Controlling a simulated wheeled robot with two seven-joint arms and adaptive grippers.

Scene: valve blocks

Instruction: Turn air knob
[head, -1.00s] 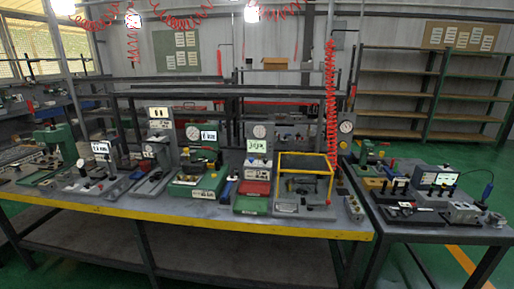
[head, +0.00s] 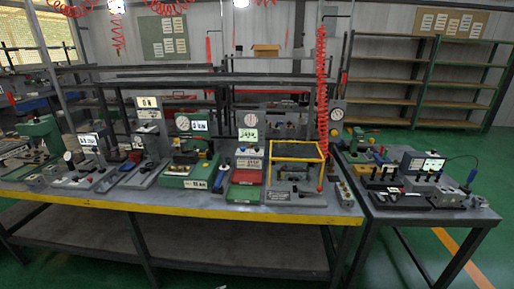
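No air knob can be made out for certain at this distance. Several valve and gauge stations stand on a long workbench (head: 180,208) with a yellow front edge. A green station with a round gauge (head: 183,123) and a small display is near the middle. Right of it is a grey station with a lit display (head: 248,134) and red and green trays. A yellow-framed fixture (head: 296,150) stands at the bench's right end, with a small grey block (head: 344,193) beside it. Neither of my grippers is in view.
A second dark table (head: 432,213) with more devices stands at the right. A red coiled hose (head: 322,90) hangs behind the yellow frame. Empty shelves (head: 385,80) stand at the back right. Green floor (head: 395,268) is open in front of the tables.

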